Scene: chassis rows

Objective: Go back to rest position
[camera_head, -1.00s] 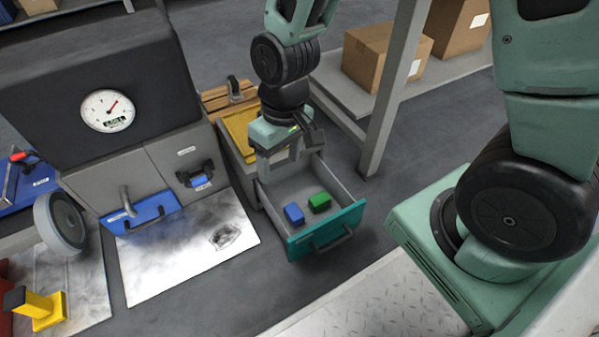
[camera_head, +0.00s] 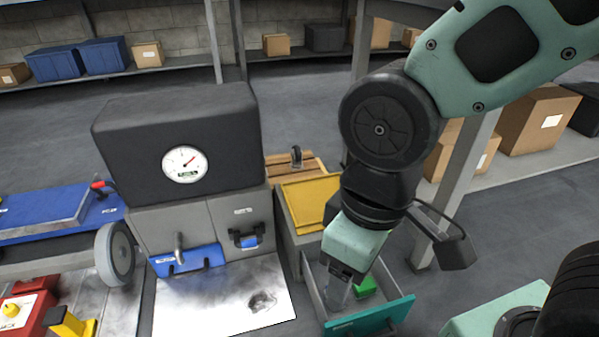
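My gripper (camera_head: 338,292) hangs from my green and black arm, pointing down over the open drawer with the teal front (camera_head: 372,318). Its fingers overlap each other in this view, so I cannot tell how far apart they are. A green block (camera_head: 365,287) lies in the drawer, just right of the fingers and partly covered by the gripper. The blue block does not show; the gripper covers that part of the drawer.
A grey cabinet with a dark top and a dial gauge (camera_head: 185,164) stands left of the drawer. A yellow tray (camera_head: 308,202) sits behind the drawer. A shelf post (camera_head: 468,165) and cardboard boxes (camera_head: 537,120) stand to the right. A metal plate (camera_head: 215,300) lies at the front left.

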